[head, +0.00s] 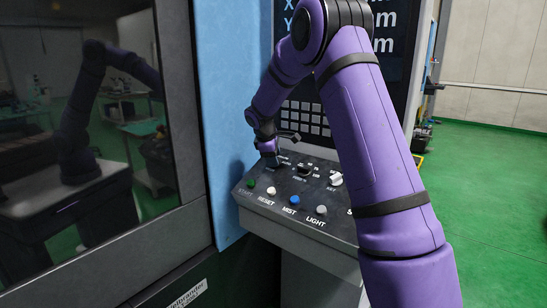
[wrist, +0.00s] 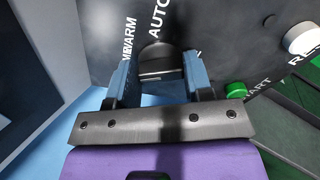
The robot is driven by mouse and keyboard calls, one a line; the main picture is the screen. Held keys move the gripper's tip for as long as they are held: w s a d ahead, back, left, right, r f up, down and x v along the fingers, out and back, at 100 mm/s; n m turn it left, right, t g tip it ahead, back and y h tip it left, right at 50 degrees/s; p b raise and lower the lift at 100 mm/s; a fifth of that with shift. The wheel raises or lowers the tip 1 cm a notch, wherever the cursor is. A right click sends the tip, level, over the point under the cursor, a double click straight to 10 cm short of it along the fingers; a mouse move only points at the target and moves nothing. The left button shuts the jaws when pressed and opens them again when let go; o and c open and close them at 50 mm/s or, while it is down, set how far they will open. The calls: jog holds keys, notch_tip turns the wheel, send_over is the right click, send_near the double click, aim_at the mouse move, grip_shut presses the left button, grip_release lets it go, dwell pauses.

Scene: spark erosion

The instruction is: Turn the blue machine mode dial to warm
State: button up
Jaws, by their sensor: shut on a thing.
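The mode dial (wrist: 160,58) is a dark round knob in the wrist view, between the two blue fingers of my gripper (wrist: 159,72). My gripper is shut on the dial, one finger on each side. The word WARM is printed by the left finger and AUTO above the dial. Another label by the right finger is mostly hidden. I cannot tell which label the dial points at. In the head view my gripper (head: 269,158) is at the far left corner of the sloped control panel (head: 310,205); the dial is hidden there.
A green START button (wrist: 236,90) is right of my right finger, with a white button (wrist: 303,38) beyond. The panel also carries a blue MIST button (head: 294,201) and a white KEY switch (head: 336,179). The machine's blue side wall (head: 226,110) stands close left of my gripper.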

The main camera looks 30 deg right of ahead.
jog(key=m, duration=0.4)
jog(key=shift+a+m, duration=0.1)
jog(key=shift+m, duration=0.2)
jog(key=shift+a+m, duration=0.1)
jog(key=shift+m, duration=2.4)
jog(key=o, duration=0.9)
jog(key=shift+s, duration=0.1)
jog(key=v, duration=1)
jog(key=shift+s+a+r, duration=0.1)
jog(key=shift+a+r, duration=0.1)
jog(key=shift+r, duration=0.1)
